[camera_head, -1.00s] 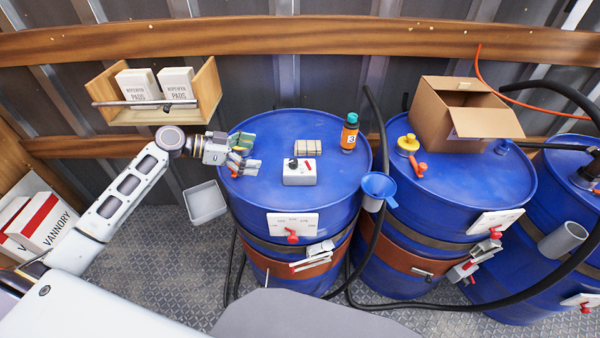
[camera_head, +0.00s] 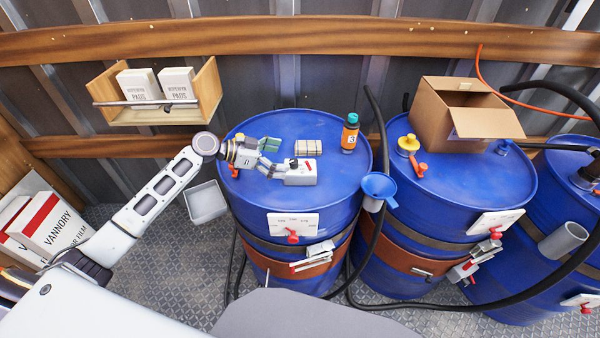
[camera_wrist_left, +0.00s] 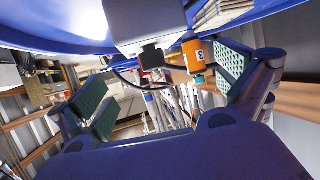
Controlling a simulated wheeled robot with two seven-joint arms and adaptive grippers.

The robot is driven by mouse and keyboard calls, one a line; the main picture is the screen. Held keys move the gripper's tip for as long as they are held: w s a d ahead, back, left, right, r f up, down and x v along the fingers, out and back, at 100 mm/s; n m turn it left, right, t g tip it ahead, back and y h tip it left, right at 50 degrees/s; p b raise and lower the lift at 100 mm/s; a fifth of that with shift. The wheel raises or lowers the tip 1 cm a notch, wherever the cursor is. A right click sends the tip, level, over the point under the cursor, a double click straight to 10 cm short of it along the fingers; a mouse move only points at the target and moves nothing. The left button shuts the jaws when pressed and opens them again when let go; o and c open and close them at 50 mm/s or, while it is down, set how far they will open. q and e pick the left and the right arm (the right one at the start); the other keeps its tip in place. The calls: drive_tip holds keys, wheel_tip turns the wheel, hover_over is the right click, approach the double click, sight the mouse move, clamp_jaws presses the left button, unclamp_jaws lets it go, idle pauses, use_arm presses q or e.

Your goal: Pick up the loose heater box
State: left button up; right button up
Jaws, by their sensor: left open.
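The loose heater box (camera_head: 301,179) is a small pale grey box with a dark knob and a bit of red. It sits on top of the left blue drum (camera_head: 340,215). My left gripper (camera_head: 274,158) is open at the box's left side, its fingers pointing right; the lower finger overlaps the box's left edge in the head view. In the left wrist view, the box (camera_wrist_left: 145,22) shows at the top, between and beyond the two spread fingers with green pads (camera_wrist_left: 165,88). I cannot tell whether a finger touches it. My right gripper is out of view.
A small tan stack (camera_head: 318,147) lies behind the box. An orange bottle with a green cap (camera_head: 349,133) stands to the right. A blue funnel (camera_head: 379,187) is at the drum's right edge. A cardboard box (camera_head: 455,112) stands on the middle drum.

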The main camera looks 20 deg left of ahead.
sight(294, 162)
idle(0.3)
use_arm(q)
drive_tip(key=shift+s+f+p+x, duration=0.15)
drive_tip(key=shift+x, duration=1.15)
drive_tip(key=shift+s+f+p+x, duration=0.15)
drive_tip(key=shift+f+x, duration=0.05)
drive_tip(key=shift+x, duration=1.1)
drive_tip(key=c, duration=1.3)
